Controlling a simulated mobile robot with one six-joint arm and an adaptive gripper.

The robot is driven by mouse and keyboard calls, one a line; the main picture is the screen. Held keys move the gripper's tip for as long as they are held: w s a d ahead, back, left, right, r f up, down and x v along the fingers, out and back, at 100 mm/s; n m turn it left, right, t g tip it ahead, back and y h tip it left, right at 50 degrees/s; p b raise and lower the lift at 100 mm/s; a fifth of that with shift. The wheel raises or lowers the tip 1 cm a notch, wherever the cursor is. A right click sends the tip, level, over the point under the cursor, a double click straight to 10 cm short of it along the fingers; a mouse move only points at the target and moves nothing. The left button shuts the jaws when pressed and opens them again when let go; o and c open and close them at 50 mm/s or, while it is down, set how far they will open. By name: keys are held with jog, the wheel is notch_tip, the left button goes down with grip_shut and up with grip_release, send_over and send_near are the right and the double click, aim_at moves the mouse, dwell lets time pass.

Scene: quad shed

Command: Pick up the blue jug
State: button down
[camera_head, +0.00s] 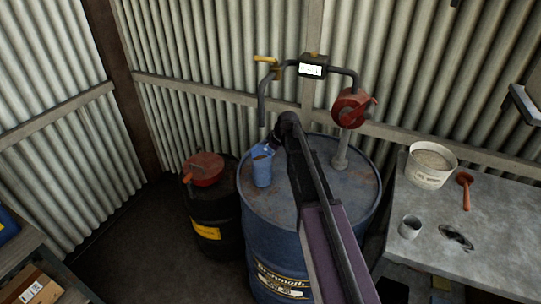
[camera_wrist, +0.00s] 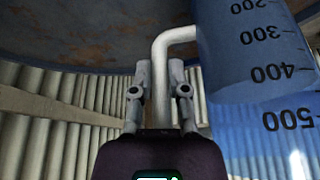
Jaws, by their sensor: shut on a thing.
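The blue jug (camera_head: 262,166) is upright at the left part of the blue drum's (camera_head: 300,195) rusty top in the head view. Its measuring marks show upside down on the blue wall (camera_wrist: 250,55) in the wrist view. My gripper (camera_head: 275,138) reaches in from the right, at the jug's upper right side. In the wrist view my gripper's fingertips (camera_wrist: 161,75) are on either side of the jug's pale handle (camera_wrist: 178,38), shut on it. I cannot tell whether the jug's base touches the drum top. My arm hides part of the drum.
A red hand pump (camera_head: 350,108) rises from the drum's back right, with a meter (camera_head: 312,70) and hose near the wall. A black can (camera_head: 213,225) with a red funnel (camera_head: 204,169) stands at left. A grey workbench (camera_head: 480,235) with a bucket (camera_head: 430,165) is at right.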

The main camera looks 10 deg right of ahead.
aim_at(264, 163)
jog(key=shift+r+p, duration=1.35)
jog(key=shift+r, duration=0.2)
jog(key=s+a, duration=0.2)
jog(key=s, duration=0.5)
jog(key=s+a+r+p, duration=0.1)
jog(key=s+a, duration=0.2)
jog(key=s, duration=0.5)
jog(key=shift+a+r, duration=0.2)
jog(key=shift+a, duration=0.1)
jog(key=shift+s, duration=0.1)
